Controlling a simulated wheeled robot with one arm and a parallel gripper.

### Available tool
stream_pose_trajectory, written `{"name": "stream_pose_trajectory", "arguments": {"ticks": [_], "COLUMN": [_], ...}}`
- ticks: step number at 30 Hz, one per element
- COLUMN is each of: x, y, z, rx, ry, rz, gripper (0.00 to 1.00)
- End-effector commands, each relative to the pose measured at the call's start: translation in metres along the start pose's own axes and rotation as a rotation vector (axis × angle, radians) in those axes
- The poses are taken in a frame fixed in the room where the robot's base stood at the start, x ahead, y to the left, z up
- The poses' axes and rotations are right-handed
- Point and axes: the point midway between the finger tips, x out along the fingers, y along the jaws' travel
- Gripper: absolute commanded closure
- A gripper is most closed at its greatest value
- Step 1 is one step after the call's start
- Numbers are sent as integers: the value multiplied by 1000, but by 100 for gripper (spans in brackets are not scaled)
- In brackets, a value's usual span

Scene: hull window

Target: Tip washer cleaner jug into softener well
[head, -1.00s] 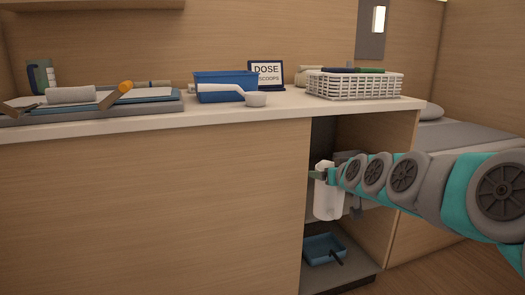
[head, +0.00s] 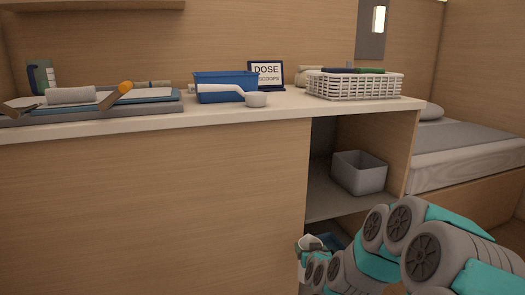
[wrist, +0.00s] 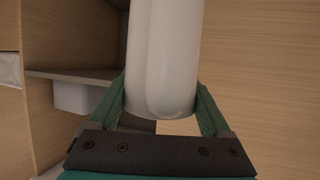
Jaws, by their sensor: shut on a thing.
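The white jug (wrist: 163,60) fills the upper middle of the wrist view, its rounded end between the two green fingers. My gripper (wrist: 160,108) is shut on it. In the head view, my gripper (head: 306,264) is low in front of the open cabinet, at the bottom of the picture. Only a small white part of the jug (head: 310,243) shows there, and it looks tilted. The rest is hidden by my arm or blends with it. I cannot make out the washer or a softener well in either view.
A grey bin (head: 360,172) stands on the cabinet's middle shelf (head: 325,200). A blue tray (head: 333,240) below is mostly hidden. The counter holds a blue box (head: 222,95) with a white scoop (head: 256,99), a DOSE SCOOPS sign (head: 268,75) and a white basket (head: 350,88).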

Motion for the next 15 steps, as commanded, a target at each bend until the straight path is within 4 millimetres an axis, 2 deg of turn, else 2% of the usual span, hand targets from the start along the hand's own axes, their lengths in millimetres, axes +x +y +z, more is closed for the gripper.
{"name": "stream_pose_trajectory", "arguments": {"ticks": [1, 4, 9, 15], "x": [-7, -12, -17, -17], "y": [0, 0, 1, 1], "z": [-19, -30, -42, -44], "rx": [-1, -1, -1, -1], "ry": [6, 6, 6, 6], "rz": [1, 1, 1, 1], "gripper": [100, 100, 100, 100]}}
